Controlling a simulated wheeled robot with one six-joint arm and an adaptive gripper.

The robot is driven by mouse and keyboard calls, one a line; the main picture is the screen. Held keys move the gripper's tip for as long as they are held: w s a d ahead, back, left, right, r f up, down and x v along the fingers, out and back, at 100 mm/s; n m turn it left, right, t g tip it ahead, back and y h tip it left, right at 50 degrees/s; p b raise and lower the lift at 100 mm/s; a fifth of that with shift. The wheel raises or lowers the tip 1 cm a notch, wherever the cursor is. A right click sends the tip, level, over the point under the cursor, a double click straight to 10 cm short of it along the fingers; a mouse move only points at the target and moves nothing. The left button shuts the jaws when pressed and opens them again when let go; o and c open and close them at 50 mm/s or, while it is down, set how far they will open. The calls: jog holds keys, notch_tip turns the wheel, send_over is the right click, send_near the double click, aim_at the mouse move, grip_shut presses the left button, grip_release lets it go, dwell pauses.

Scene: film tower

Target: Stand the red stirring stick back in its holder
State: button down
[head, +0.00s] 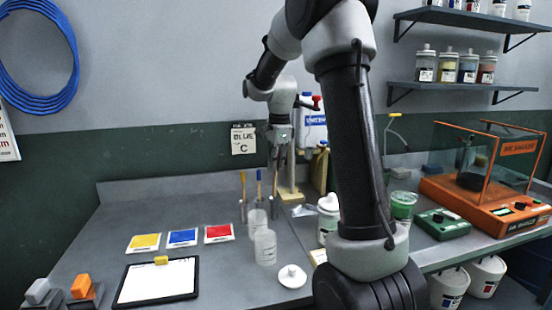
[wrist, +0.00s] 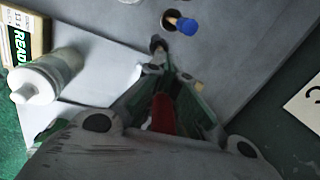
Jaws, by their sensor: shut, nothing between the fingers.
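The red stirring stick's red end (wrist: 163,115) shows in the wrist view, close to the camera and framed by the dark fingers of my gripper (wrist: 158,68). My gripper is shut with nothing held between its fingertips. In the head view my gripper (head: 279,162) points down above the back of the bench, beside the stick holders. A metal holder (wrist: 158,46) opens just past the fingertips in the wrist view. The red stick's lower part is mostly hidden by the fingers, so I cannot tell how it sits in the holder.
A blue stick (head: 259,183) and a yellow stick (head: 242,187) stand upright in holders to the left. Clear beakers (head: 265,247) stand in front. A white bottle (head: 328,216) is to the right. Colour cards and a clipboard (head: 158,281) lie front left.

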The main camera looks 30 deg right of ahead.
jog(key=shift+f, duration=2.85)
jog(key=c, duration=1.6)
grip_release()
jog(key=shift+o, duration=0.2)
jog(key=r, duration=0.8)
jog(key=s+r, duration=0.1)
jog(key=r, duration=0.3)
jog(key=shift+d, duration=0.15)
